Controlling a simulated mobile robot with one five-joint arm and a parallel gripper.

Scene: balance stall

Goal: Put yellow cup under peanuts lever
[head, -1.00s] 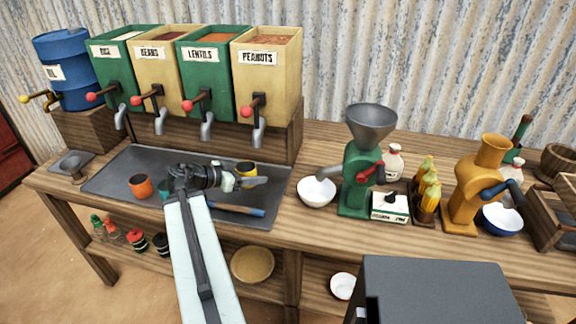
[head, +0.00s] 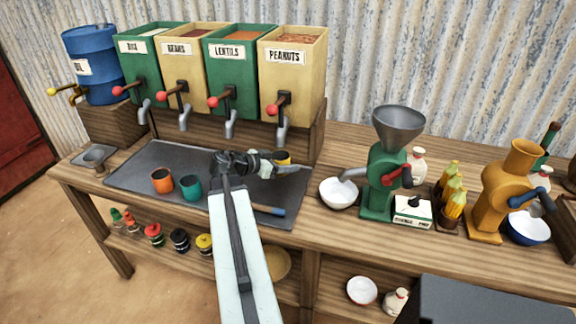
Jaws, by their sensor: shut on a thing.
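The yellow cup (head: 283,157) shows only in part, behind my gripper (head: 280,168). My gripper is shut on it, near the back of the dark metal tray (head: 140,184). The cup appears just below the spout of the peanuts dispenser (head: 293,85) in the picture; exact alignment in depth is hard to tell. The peanuts lever (head: 273,108) has a red knob and stands above the cup. The orange cup (head: 162,180) and teal cup (head: 190,187) stand on the tray to the left.
Rice, beans and lentils dispensers (head: 229,75) stand left of the peanuts one, with a blue barrel (head: 91,65) further left. A blue-ended stick (head: 270,210) lies on the tray. A white bowl (head: 338,194) and green grinder (head: 383,180) stand to the right.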

